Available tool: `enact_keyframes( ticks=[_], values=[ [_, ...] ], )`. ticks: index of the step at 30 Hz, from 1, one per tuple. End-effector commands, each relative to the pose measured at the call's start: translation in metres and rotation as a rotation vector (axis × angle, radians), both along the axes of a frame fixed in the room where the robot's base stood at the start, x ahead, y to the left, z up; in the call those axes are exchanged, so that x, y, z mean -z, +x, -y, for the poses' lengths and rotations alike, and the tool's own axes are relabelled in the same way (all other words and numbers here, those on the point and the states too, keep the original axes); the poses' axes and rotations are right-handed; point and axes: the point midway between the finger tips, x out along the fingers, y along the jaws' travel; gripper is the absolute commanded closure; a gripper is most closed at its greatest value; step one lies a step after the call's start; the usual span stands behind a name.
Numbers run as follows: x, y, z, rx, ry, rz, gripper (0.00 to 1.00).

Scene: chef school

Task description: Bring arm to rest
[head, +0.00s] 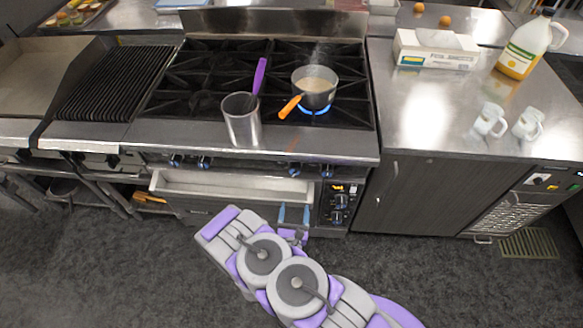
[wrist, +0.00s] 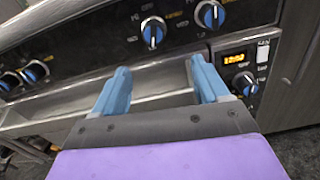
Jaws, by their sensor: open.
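My gripper (head: 294,214) is in front of the stove, near the right end of a pulled-out drawer below the knobs. In the wrist view its two blue fingers (wrist: 158,88) stand wide apart with nothing between them. My purple and grey arm (head: 270,265) reaches up from the bottom of the head view. I cannot tell whether the fingertips touch the stove front.
The drawer (head: 230,186) is open and looks empty. On the stove stand a metal pot (head: 242,120) and a saucepan (head: 316,88) over a blue flame. The right counter (head: 425,110) holds a box, a jug and two white cups. The floor (head: 120,270) is clear.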

Motion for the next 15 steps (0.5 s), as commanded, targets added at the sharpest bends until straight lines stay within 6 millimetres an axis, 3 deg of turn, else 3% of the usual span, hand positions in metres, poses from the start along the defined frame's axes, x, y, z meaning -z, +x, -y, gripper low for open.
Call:
enact_keyframes(
  ticks=[8,15],
  values=[
    [0.0,0.003,-0.008,0.009,0.025,-0.007,0.26],
    [0.0,0.026,0.0,0.148,0.363,-0.122,0.26]
  ],
)
